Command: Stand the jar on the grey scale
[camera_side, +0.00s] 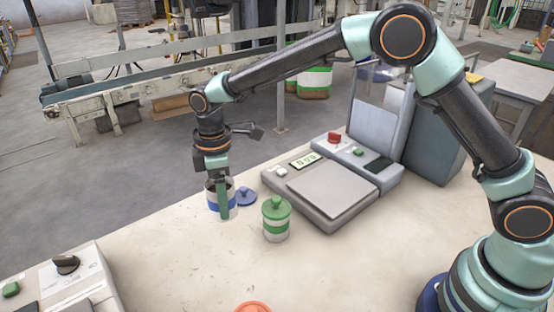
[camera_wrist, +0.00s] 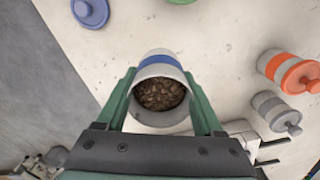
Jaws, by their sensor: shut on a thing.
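The jar (camera_wrist: 160,60) is white with a blue band and has no lid; brown pellets show in its open mouth in the wrist view. In the side view the jar (camera_side: 212,199) is upright at the far edge of the table, partly hidden by a finger. My gripper (camera_side: 223,200) is shut on it, with one green finger on each side in the wrist view (camera_wrist: 160,88). I cannot tell whether its base touches the table. The grey scale (camera_side: 325,190), right of the jar, has an empty plate and a lit display (camera_side: 305,160).
A blue lid (camera_side: 245,196) lies just right of the jar. Orange (camera_wrist: 288,70) and grey (camera_wrist: 276,112) lidded jars show in the wrist view. A switch box (camera_side: 68,285) is at front left.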

